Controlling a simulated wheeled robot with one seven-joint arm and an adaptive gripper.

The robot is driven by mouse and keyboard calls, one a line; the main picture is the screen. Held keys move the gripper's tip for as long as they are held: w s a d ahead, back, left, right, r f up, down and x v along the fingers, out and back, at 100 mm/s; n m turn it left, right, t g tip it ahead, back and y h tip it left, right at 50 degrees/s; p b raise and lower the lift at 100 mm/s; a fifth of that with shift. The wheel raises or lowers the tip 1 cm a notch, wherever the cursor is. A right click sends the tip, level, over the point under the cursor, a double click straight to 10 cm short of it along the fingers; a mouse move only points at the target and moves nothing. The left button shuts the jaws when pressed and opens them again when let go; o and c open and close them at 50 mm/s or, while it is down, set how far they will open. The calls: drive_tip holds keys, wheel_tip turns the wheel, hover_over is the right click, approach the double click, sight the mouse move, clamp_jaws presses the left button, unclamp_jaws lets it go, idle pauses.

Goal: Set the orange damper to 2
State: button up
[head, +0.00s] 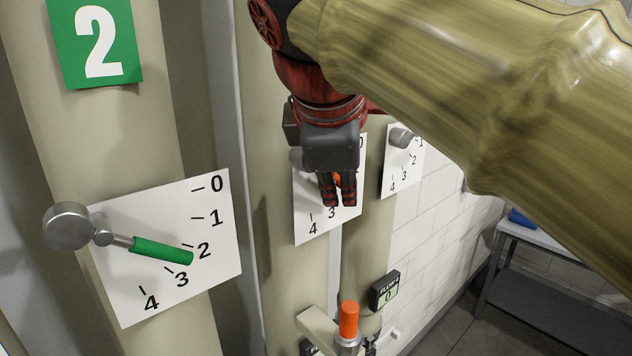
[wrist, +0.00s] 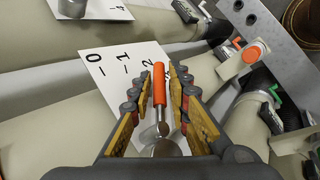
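The orange damper handle (wrist: 158,84) lies between my gripper's two fingers (wrist: 159,72). A narrow gap shows on each side of it in the wrist view, so the fingers look open around it. Its tip is close beside the 2 on its white dial plate (wrist: 120,72); the 3 and 4 are hidden there. In the head view my gripper (head: 337,203) covers most of the handle; only a bit of orange (head: 337,179) shows between the fingers. The 3 and 4 on the plate (head: 306,232) are visible below.
A green damper handle (head: 162,251) at left points between 2 and 3. Another grey lever and dial plate (head: 388,181) stand to the right. An orange-topped valve (head: 348,320) and a small label box (head: 385,291) are below. A table (head: 540,236) stands at far right.

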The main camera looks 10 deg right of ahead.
drive_tip(key=shift+r, duration=0.1)
drive_tip(key=v, duration=1.1)
drive_tip(key=shift+s+r, duration=0.3)
drive_tip(key=shift+a, duration=0.15)
